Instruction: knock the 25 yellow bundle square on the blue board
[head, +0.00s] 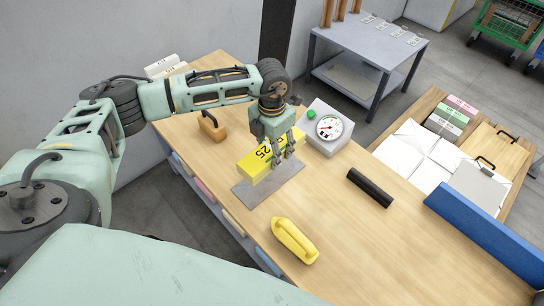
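The yellow bundle (257,166), marked 25, is at a grey plate (268,191) on the wooden table. I cannot tell whether it rests on the plate or is slightly raised. My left gripper (283,157) points down at the bundle's right end, its fingers close against it and hiding part of it. Whether the fingers grip the bundle is not clear. The long blue board (488,234) stands at the table's right side, well apart from the bundle. My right gripper is not in view.
A dial scale (328,129) stands right behind the bundle. A black bar (370,187), a yellow holder-like object (294,240) and a brown handled block (212,126) lie on the table. White sheets (416,158) and pink and green bundles (446,119) are beyond.

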